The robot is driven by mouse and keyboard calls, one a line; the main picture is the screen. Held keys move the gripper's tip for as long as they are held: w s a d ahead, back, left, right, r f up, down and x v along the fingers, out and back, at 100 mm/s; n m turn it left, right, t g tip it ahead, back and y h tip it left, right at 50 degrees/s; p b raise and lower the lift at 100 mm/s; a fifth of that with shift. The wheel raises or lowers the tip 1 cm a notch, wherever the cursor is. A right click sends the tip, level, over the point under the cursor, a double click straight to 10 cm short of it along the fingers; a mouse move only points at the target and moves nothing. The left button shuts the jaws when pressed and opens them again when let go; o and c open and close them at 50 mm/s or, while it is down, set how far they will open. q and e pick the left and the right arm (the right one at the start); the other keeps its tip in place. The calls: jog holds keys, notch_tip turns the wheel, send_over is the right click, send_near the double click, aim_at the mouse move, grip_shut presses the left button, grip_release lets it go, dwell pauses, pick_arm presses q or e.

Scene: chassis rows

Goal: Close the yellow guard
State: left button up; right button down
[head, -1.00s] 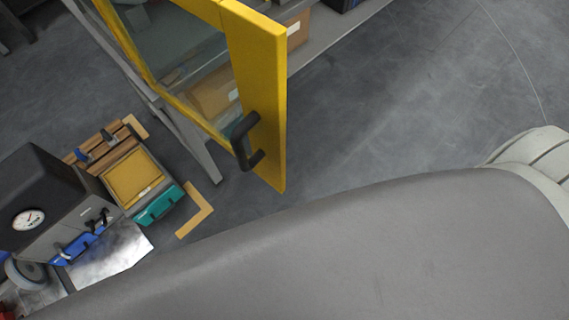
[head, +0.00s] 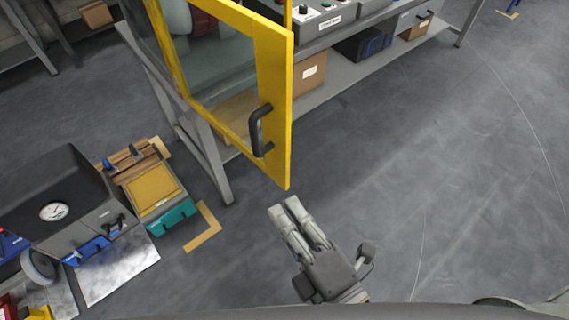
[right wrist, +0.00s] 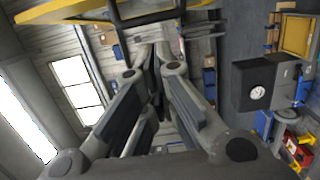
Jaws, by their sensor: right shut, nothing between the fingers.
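The yellow guard (head: 275,110) is a yellow-framed clear panel with a dark handle (head: 258,130) near its free edge. It stands swung out from the bench, over the floor side. My right gripper (head: 285,207) is shut and empty, just below and in front of the guard's lower corner, apart from it in the head view. In the right wrist view the guard's yellow edge (right wrist: 85,12) and dark handle (right wrist: 150,18) lie beyond the fingertips (right wrist: 152,52). I cannot tell the exact gap. My left gripper is not in view.
A grey bench (head: 350,85) with boxes on its shelf runs behind the guard. At the left stand a dark gauge unit (head: 50,190) and a wooden tray with a yellow panel (head: 155,190). The floor (head: 440,180) at the right is clear.

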jog(key=w+a+p, duration=0.1)
jog(key=w+p, duration=0.5)
jog(key=w, duration=0.5)
jog(key=shift+w+a+p, duration=0.25)
jog(key=shift+w+p, duration=0.05)
jog(key=shift+w, duration=0.1)
